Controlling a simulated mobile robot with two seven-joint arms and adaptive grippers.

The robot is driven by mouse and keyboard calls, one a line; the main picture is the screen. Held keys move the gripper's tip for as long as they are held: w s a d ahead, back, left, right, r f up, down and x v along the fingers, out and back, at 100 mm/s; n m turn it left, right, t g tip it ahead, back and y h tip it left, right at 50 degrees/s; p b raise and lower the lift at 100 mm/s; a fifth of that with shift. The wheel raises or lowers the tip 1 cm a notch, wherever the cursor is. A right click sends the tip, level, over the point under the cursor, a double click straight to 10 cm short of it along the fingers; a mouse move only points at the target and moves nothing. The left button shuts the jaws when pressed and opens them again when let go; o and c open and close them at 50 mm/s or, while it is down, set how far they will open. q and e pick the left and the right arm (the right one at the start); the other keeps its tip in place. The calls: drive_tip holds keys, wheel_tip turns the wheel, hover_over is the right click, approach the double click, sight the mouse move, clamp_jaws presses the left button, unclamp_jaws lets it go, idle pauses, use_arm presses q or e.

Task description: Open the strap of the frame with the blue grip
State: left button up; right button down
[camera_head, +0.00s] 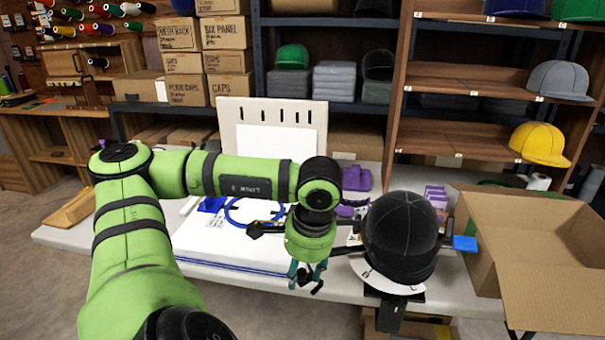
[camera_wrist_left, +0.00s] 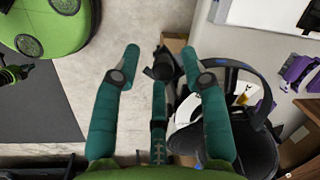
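A black cap (camera_head: 400,238) sits on a dark stand at the table's front edge, with a pale band under it. A blue grip (camera_head: 465,243) sticks out on its right side; I take this as the frame. The strap cannot be made out clearly. In the left wrist view the dark cap and frame (camera_wrist_left: 245,140) are at the lower right, with a blue bit on the curved rim. My left gripper (camera_head: 306,283) points down, left of the cap and apart from it. Its teal fingers (camera_wrist_left: 160,58) are spread and empty. My right gripper does not show.
An open cardboard box (camera_head: 530,240) stands right of the cap. A blue hoop (camera_head: 240,212) lies on the white flat item behind my left arm. Purple pieces (camera_head: 355,178) are at the back. Shelves with caps line the wall. Floor is clear in front.

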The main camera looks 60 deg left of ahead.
use_arm(q)
drive_tip(key=shift+w, duration=0.1)
wheel_tip(320, 180, up, 7)
drive_tip(key=d, duration=0.1)
drive_tip(key=shift+d+r, duration=0.2)
drive_tip(key=shift+d, duration=0.05)
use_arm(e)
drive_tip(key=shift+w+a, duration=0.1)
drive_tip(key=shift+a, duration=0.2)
